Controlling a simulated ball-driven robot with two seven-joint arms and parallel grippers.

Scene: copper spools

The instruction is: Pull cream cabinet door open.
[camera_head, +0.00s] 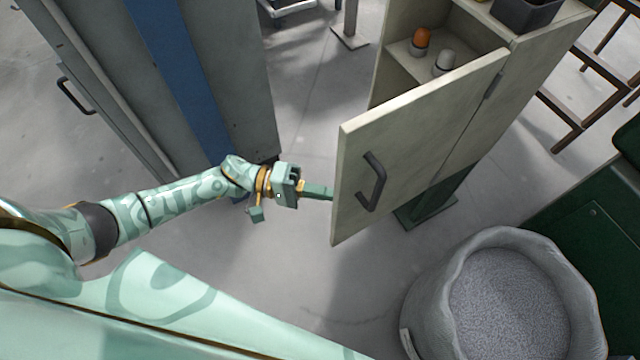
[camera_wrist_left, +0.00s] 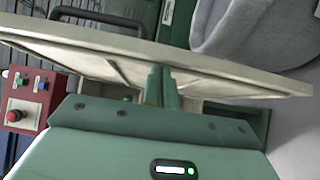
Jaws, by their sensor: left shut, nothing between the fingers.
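The cream cabinet door (camera_head: 415,135) stands partly open, swung out from the cream cabinet (camera_head: 535,65), with its inside shelf in sight. Its dark bar handle (camera_head: 374,182) is on the outer face, and my gripper is not on it. My left gripper (camera_head: 325,192) is at the door's free edge, its fingertips partly hidden behind that edge. In the left wrist view the closed fingers (camera_wrist_left: 160,84) reach to the inner side of the door (camera_wrist_left: 220,70), and the handle (camera_wrist_left: 95,18) is beyond it. I cannot tell if they touch the door. My right gripper is out of view.
An orange-topped item (camera_head: 420,40) and a grey-topped one (camera_head: 444,62) stand on the cabinet shelf. A grey sack (camera_head: 425,310) of granules is in front of the door at right. A grey and blue cabinet (camera_head: 225,75) stands left. A red button box (camera_wrist_left: 28,100) shows in the wrist view.

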